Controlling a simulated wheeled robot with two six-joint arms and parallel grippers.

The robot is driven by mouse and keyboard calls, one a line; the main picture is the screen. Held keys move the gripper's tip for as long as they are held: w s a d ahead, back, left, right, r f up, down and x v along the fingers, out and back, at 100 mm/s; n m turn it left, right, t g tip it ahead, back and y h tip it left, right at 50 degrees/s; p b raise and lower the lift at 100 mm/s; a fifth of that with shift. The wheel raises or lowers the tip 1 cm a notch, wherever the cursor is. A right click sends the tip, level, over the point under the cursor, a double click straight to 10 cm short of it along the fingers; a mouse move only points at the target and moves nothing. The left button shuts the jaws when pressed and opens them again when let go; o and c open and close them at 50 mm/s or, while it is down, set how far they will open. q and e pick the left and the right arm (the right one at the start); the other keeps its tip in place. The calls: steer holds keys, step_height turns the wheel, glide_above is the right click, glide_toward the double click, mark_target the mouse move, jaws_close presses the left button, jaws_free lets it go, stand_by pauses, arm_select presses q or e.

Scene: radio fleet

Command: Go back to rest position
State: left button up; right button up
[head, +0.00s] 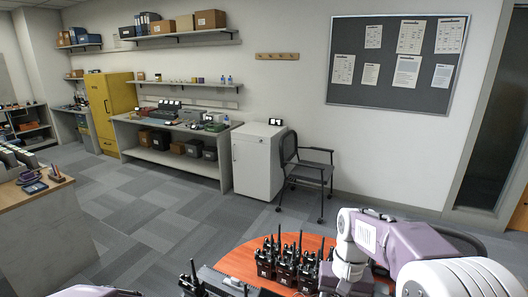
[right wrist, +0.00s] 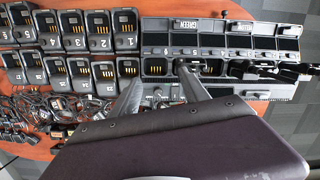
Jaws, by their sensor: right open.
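My right arm (head: 415,245) reaches in from the right in the head view, bent over the orange table; its gripper is hidden there. In the right wrist view my right gripper (right wrist: 160,92) is open, its two fingers spread over a dark charger rack (right wrist: 155,50) with numbered slots. I see nothing held between the fingers. A few black radios (right wrist: 265,70) lie along the rack to the right of the fingers. Only a purple piece of my left arm (head: 95,292) shows at the bottom left of the head view; its gripper is out of view.
Upright black radios (head: 285,268) with antennas crowd the orange table (head: 238,262) beside my right arm. Rows of single chargers (right wrist: 95,30) and tangled cables (right wrist: 50,110) lie left of the rack. A chair (head: 305,168) and white cabinet (head: 257,160) stand beyond; grey floor is clear between.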

steer(key=s+f+n+t, duration=0.2)
steer(key=s+f, duration=0.6)
steer(key=shift+s+d+f, duration=0.2)
steer(key=shift+d+f, duration=0.1)
steer(key=shift+f, duration=0.1)
steer(key=shift+s, duration=0.15)
